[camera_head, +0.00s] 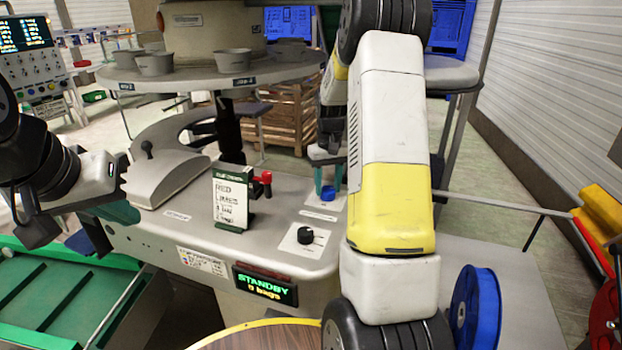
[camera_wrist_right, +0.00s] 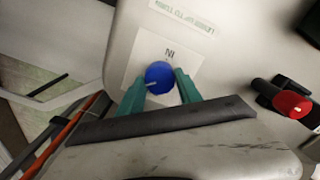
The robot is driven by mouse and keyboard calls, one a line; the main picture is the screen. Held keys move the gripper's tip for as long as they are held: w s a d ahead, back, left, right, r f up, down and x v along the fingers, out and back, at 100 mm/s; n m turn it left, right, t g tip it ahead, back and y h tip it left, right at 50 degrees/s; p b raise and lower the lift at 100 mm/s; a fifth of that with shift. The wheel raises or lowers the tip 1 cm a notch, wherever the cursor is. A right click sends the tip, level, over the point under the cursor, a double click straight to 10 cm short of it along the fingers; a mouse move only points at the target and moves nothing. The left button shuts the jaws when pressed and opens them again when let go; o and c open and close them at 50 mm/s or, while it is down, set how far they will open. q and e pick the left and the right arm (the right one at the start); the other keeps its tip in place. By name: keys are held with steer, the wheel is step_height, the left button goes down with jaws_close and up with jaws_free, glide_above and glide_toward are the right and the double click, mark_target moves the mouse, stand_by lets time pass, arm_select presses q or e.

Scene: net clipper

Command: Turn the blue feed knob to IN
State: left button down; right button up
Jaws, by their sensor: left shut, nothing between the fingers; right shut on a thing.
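The blue feed knob (camera_head: 328,193) stands on a white plate on the right part of the machine's grey deck. In the right wrist view the knob (camera_wrist_right: 159,76) shows a pale pointer mark towards its lower left, and the word IN is printed upside down just above it. My right gripper (camera_head: 328,183) reaches down to the knob, and its teal fingers (camera_wrist_right: 166,88) are shut on the knob's sides. My left gripper (camera_head: 119,212) is shut and empty, beside the left end of the deck, far from the knob. Any other wording on the knob's plate is hidden.
A black knob (camera_head: 305,235) sits on another white plate nearer the front. A red handle (camera_head: 263,179) and a printed card stand (camera_head: 232,198) are left of the blue knob. A display (camera_head: 265,285) reads STANDBY. A round shelf (camera_head: 210,78) with several grey cups stands behind.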

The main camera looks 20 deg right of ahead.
steer(key=m, duration=1.2)
steer(key=shift+m, duration=0.4)
steer(key=m, duration=1.2)
steer(key=shift+m, duration=0.3)
steer(key=o, duration=1.4)
steer(key=shift+c, duration=0.2)
